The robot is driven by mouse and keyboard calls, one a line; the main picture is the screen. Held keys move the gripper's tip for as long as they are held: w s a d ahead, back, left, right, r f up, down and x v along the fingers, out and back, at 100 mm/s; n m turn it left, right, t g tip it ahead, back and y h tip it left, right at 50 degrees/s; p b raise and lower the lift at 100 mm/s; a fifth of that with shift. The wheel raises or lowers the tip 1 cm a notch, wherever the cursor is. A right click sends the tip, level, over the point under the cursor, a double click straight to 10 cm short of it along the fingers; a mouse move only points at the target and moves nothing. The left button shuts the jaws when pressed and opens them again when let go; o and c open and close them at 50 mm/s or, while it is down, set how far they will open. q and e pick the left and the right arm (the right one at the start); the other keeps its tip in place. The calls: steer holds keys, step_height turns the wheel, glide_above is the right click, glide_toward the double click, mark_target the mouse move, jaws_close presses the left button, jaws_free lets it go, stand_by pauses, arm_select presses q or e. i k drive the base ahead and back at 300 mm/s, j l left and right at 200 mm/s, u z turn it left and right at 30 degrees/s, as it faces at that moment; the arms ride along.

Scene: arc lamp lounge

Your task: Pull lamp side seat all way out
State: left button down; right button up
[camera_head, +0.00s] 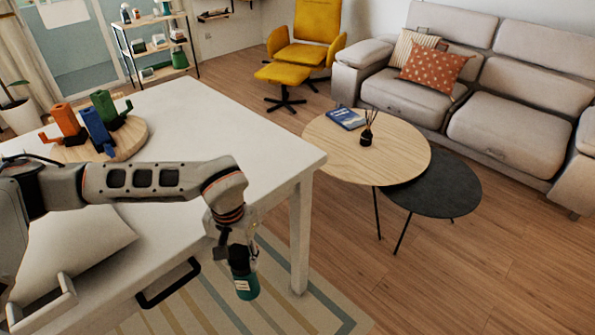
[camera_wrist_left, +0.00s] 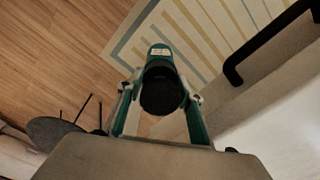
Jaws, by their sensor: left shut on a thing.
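The grey sofa (camera_head: 488,55) stands at the upper right in the head view, cut off by the right edge. It has a left seat (camera_head: 400,93) and a right seat (camera_head: 497,132), each with a strap or handle on its front. No lamp is in view, so I cannot tell which seat is on the lamp side. My left gripper (camera_head: 238,262) is far from the sofa, past the white table's edge. It is shut on a teal bottle (camera_head: 246,287) with a white label; its dark round end shows in the left wrist view (camera_wrist_left: 161,92). My right gripper is not in view.
A round wooden table (camera_head: 400,155) and a lower black table (camera_head: 445,185) stand before the sofa. The white table (camera_head: 200,110) fills the left, carrying colored objects on a wooden disc. A yellow chair (camera_head: 300,50) stands behind. Wood floor is clear at lower right.

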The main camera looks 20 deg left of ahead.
mark_target(534, 143)
steer(key=i+l+z, duration=0.35)
steer(key=l+z, duration=0.15)
steer(key=i+l+z, duration=0.75)
steer(key=i+z, duration=0.2)
steer(key=i+l+z, duration=0.1)
steer(key=i+z, duration=0.3)
steer(key=i, duration=1.5)
steer(key=i+l+u, duration=0.1)
steer(key=i+u, duration=0.3)
steer(key=i+l+u, duration=0.35)
steer(key=i, duration=0.25)
steer(key=i+l+u, duration=0.25)
steer(key=i+u, duration=0.15)
steer(key=i+l+u, duration=0.35)
steer(key=i+l, duration=0.1)
steer(key=l, duration=0.05)
